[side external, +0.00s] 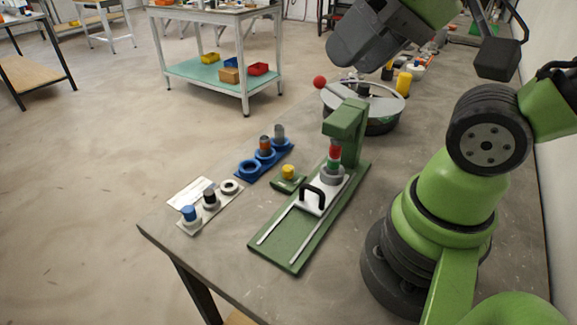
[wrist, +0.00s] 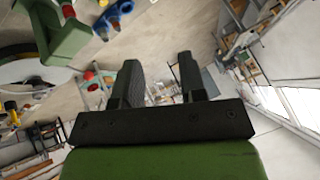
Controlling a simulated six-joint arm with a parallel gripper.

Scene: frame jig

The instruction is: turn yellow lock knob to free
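The yellow lock knob (side external: 288,171) stands on a small green block (side external: 287,184) beside the left edge of the green frame jig (side external: 290,249). The jig has two rails, a white slide with a black handle (side external: 312,197) and a green overhanging post (side external: 345,118). A red and green stack (side external: 334,156) stands under the post. My gripper (wrist: 160,62) is open and empty in the wrist view, its two black fingers apart. It is raised well away from the knob. I cannot make out the knob in the wrist view, nor which way it is turned.
A blue holder (side external: 263,155) with cylinders and a white tray (side external: 211,207) with a blue-topped and a black-topped part lie left of the jig. A round pan-like fixture (side external: 378,103) with a red ball (side external: 319,82) stands behind the post. The table's front left is clear.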

